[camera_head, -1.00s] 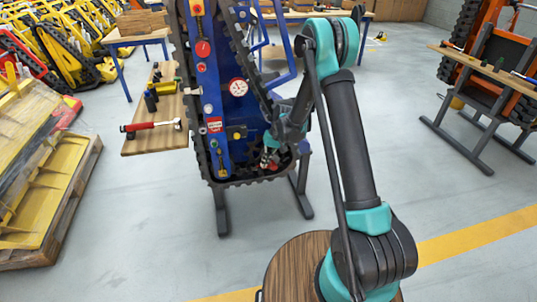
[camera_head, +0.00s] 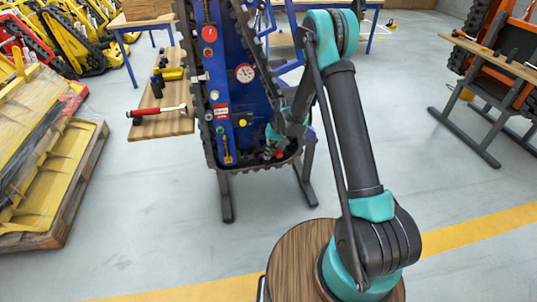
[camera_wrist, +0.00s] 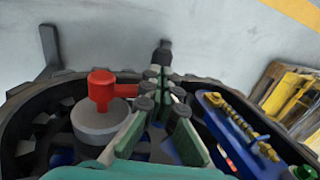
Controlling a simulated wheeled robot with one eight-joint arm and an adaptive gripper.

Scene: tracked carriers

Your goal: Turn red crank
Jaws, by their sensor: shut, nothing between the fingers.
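The red crank (camera_wrist: 102,90) shows in the wrist view, left of my fingers, standing on a round grey hub inside the black track loop. In the head view a small red part (camera_head: 279,154) shows beside my gripper, low on the blue carrier (camera_head: 240,85); it seems to be the same crank. My gripper (camera_wrist: 160,85) is shut and empty, with its green-sided fingers close to the right of the crank. The crank appears apart from the fingers. In the head view my gripper (camera_head: 268,151) is small and partly hidden by my wrist.
The black track (camera_wrist: 45,92) surrounds the crank closely. A blue panel with brass fittings (camera_wrist: 235,125) lies right of my fingers. A wooden shelf (camera_head: 160,127) with a red-handled hammer (camera_head: 160,111) is left of the carrier. A loaded pallet (camera_head: 70,200) stands farther left.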

